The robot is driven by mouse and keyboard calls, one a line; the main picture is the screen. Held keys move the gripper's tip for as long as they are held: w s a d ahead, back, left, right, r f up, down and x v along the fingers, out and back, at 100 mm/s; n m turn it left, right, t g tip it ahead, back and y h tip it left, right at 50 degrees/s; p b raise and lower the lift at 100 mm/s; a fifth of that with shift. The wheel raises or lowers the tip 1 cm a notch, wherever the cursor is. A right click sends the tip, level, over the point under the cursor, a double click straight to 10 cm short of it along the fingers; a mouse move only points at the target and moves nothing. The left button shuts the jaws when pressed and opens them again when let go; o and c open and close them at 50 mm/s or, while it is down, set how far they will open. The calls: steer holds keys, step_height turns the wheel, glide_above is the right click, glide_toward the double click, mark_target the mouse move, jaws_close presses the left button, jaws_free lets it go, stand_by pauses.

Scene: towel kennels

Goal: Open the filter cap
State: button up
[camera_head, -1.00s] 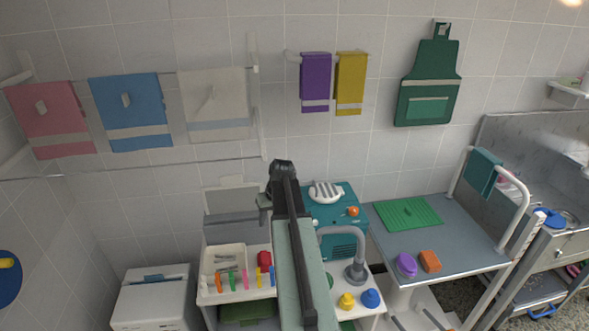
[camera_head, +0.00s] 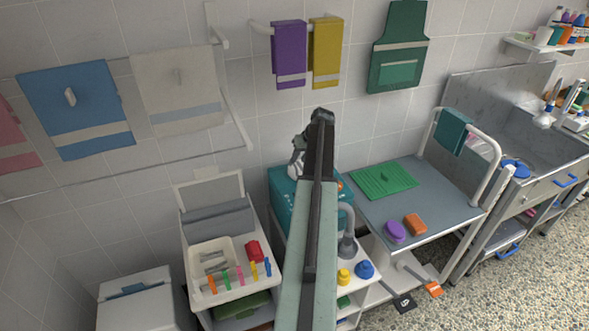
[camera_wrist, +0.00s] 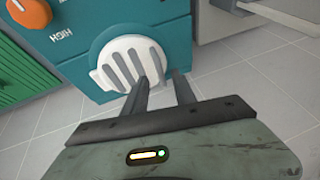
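The filter cap (camera_wrist: 120,66) is a white round cap with dark slots on the teal machine (camera_wrist: 85,72). It sits against the machine's face in the wrist view. My gripper (camera_wrist: 159,76) is open and empty, its two dark fingers apart. The left finger overlaps the cap's right edge in the picture; the right finger lies to the right of it. I cannot tell whether either touches. In the head view the machine (camera_head: 281,190) is partly behind my arm, and the cap is hidden. My gripper (camera_head: 298,152) shows just left of the arm there.
An orange knob (camera_wrist: 28,13) marked HIGH is on the machine, beside a green ribbed mat (camera_wrist: 20,76). In the head view, a white tray (camera_head: 222,293) of clips stands left of my arm. A grey table (camera_head: 430,198) with a purple and an orange block stands right.

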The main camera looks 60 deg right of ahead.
steer(key=b+x, duration=0.2)
steer(key=x, duration=0.1)
steer(key=shift+w+f, duration=0.15)
steer(key=shift+f, duration=0.25)
steer(key=shift+r, duration=0.15)
jaws_close()
stand_by(0.8)
